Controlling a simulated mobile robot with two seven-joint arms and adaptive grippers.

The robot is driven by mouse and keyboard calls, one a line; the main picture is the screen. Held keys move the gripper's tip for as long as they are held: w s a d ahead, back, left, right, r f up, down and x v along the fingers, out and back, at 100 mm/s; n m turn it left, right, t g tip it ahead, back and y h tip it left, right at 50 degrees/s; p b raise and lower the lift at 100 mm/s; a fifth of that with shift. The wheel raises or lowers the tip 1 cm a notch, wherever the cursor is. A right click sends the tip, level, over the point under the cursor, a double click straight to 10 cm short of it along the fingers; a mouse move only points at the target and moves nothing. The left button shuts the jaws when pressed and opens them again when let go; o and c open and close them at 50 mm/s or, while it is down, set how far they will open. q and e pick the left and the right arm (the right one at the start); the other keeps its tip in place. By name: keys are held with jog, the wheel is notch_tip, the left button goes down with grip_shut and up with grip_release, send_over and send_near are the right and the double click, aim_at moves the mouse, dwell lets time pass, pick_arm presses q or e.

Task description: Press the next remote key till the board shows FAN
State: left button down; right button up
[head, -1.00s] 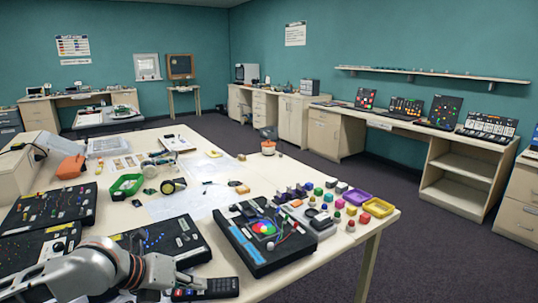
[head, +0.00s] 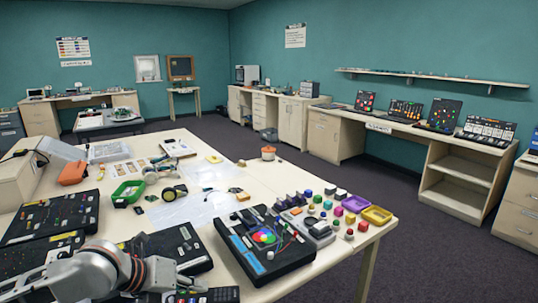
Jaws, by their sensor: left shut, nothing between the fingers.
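The dark remote (head: 224,294) lies near the front edge of the table, partly cut off by the bottom of the head view. Its left part is hidden behind my left gripper. My left gripper (head: 197,286) is shut and empty, with its fingertips at the remote's left part. I cannot tell whether they touch a key. The black board (head: 284,266) lies just right of and behind the remote. It has a blue display strip (head: 245,256) and a coloured disc (head: 264,236). Any words on it are too small to read. My right gripper is not in view.
Other black circuit boards (head: 50,215) lie at the left. White sheets (head: 190,213) cover the table's middle.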

aim_at(200, 301)
pick_arm(q)
jog(key=shift+r+p, duration=0.75)
jog(key=shift+r, duration=1.45)
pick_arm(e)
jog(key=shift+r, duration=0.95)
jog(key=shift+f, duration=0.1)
